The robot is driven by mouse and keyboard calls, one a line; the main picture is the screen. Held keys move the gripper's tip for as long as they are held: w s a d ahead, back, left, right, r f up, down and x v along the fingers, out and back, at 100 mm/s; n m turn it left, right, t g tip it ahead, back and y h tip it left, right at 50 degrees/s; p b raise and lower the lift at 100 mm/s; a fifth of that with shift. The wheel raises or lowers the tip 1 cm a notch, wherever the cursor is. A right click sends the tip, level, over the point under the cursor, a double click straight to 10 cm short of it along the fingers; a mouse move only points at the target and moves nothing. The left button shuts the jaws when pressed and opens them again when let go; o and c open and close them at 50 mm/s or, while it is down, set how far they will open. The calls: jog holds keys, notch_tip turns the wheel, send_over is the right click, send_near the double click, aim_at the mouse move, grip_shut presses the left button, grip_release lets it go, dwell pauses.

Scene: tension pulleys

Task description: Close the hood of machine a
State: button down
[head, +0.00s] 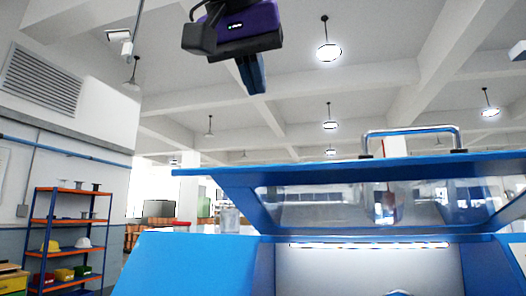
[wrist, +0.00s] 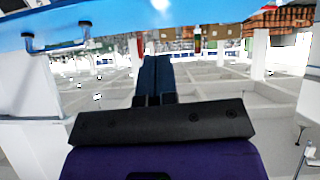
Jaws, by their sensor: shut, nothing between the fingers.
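The machine's hood (head: 320,172) is a blue-framed lid with a clear window, raised over the blue machine body (head: 190,265). A gap shows between lid and body, with a lit interior. A metal bar handle (head: 410,131) stands on the hood's top. My gripper (head: 257,88) is above and left of the hood, fingers together and pointing down, apart from hood and handle. In the wrist view, which looks inverted, my shut fingers (wrist: 154,60) are empty. The blue hood (wrist: 215,12) and its handle (wrist: 55,46) show along the top of that view.
A shelf rack (head: 65,235) with hard hats and bins stands at the far left. Ceiling lamps (head: 328,52) hang in the background. The air between my gripper and the hood looks clear.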

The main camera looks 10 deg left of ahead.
jog(key=w+a+f, duration=0.1)
jog(key=w+f, duration=0.6)
jog(key=f, duration=0.1)
jog(key=shift+w+a+f+m, duration=0.2)
jog(key=shift+a+m, duration=0.1)
jog(key=shift+a, duration=0.1)
dwell(0.5)
